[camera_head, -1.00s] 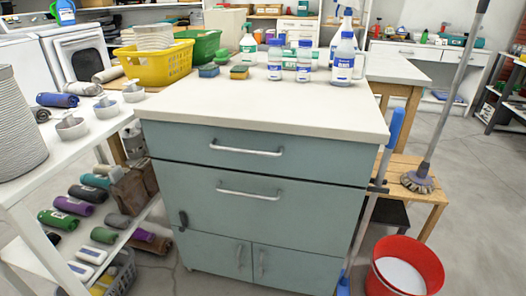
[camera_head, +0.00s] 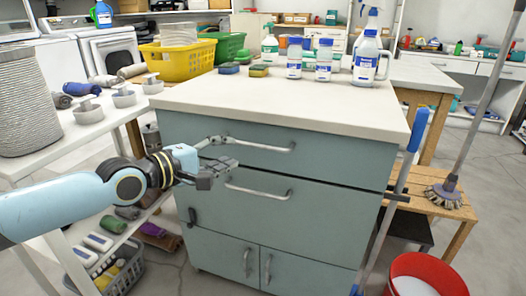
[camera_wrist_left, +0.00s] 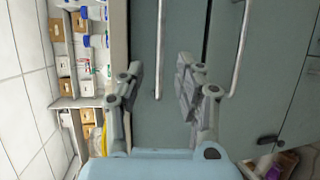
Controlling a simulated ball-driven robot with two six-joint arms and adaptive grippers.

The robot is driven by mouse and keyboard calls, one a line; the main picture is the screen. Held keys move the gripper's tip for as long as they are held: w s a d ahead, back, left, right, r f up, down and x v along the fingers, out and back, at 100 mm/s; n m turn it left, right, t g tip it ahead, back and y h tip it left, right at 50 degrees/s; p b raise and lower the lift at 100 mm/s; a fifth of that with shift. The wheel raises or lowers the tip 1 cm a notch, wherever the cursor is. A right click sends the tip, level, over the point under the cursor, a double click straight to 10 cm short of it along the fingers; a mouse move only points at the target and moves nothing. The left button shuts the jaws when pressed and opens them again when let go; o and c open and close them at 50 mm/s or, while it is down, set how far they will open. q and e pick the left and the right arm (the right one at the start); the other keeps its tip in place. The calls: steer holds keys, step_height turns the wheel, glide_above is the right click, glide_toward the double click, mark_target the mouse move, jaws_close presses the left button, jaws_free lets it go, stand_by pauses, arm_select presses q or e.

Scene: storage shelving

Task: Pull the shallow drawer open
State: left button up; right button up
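The shallow drawer (camera_head: 345,158) is the top, grey-green front of the cabinet, just under the white worktop, and looks closed. Its metal bar handle (camera_head: 270,148) runs across the front. My left gripper (camera_head: 228,151) is open at the left end of this handle, its fingers one above the other. In the left wrist view, the handle (camera_wrist_left: 160,45) shows between the two spread fingers (camera_wrist_left: 158,75), with gaps on both sides. I cannot tell how deep the fingers reach around it. My right gripper is out of view.
A deeper drawer (camera_head: 330,215) with its own handle (camera_head: 262,190) lies below, near my lower finger. Bottles (camera_head: 324,60) and sponges (camera_head: 259,71) stand on the worktop. A mop (camera_head: 470,130) and red bucket (camera_head: 440,270) are at the right, white shelving (camera_head: 65,150) at the left.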

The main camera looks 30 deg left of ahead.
mark_target(251, 146)
arm_select(q)
steer(key=b+x, duration=0.1)
steer(key=x, duration=0.2)
steer(key=b+x, duration=0.2)
steer(key=x, duration=0.1)
steer(key=b+x, duration=0.2)
steer(key=x, duration=0.1)
steer(key=shift+f, duration=0.3)
steer(key=shift+w+r, duration=0.1)
steer(key=shift+w, duration=0.15)
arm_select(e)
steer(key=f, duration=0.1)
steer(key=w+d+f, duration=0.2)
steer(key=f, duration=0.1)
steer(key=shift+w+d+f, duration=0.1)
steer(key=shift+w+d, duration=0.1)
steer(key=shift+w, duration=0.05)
arm_select(q)
jaws_close()
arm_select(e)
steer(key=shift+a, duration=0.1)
